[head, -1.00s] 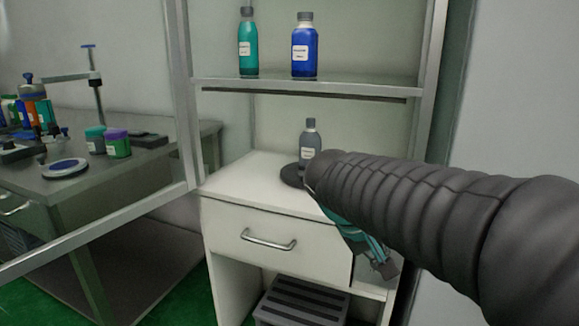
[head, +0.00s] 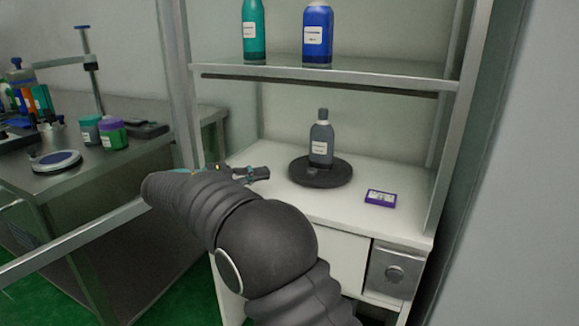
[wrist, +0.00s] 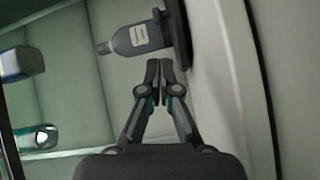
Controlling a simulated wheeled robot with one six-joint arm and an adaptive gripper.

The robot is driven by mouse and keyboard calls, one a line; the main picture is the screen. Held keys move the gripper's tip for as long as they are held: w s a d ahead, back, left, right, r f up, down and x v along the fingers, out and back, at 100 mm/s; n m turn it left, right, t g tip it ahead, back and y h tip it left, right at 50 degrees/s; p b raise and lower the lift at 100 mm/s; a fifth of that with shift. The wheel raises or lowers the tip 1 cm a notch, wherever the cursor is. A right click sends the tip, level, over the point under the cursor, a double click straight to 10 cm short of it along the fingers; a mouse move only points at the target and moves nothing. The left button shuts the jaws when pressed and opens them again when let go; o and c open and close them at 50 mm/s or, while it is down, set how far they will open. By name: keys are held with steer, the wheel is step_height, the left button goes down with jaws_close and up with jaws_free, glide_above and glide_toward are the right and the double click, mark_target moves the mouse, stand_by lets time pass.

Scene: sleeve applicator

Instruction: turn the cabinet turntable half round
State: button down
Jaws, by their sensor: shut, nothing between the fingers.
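The cabinet turntable (head: 335,178) is a dark round disc on the white cabinet top. A grey bottle (head: 320,145) with a pale label stands upright on it, and a small grey nub (head: 312,170) shows near its front rim. My gripper (head: 268,173) is shut and empty, just left of the disc at about its height, with a small gap to the rim. In the wrist view, the closed fingertips (wrist: 160,68) point toward the sideways-seen turntable (wrist: 180,35) and bottle (wrist: 139,37). My arm covers the front left of the cabinet.
A small purple box (head: 381,198) lies right of the turntable. A glass shelf (head: 330,70) above carries a teal bottle (head: 254,30) and a blue bottle (head: 317,35). A cabinet post (head: 177,90) stands behind my arm at the left. The cabinet top's right front is mostly clear.

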mark_target(299, 177)
steer(key=x, duration=1)
steer(key=shift+p, duration=0.3)
steer(key=shift+s+d+n+t+y+b, duration=0.15)
steer(key=shift+n+t+y+b, duration=0.15)
steer(key=shift+b, duration=0.3)
steer(key=shift+s+d+n+t+y+b, duration=0.1)
steer(key=shift+d+n+t+b, duration=0.1)
steer(key=shift+t+b, duration=0.3)
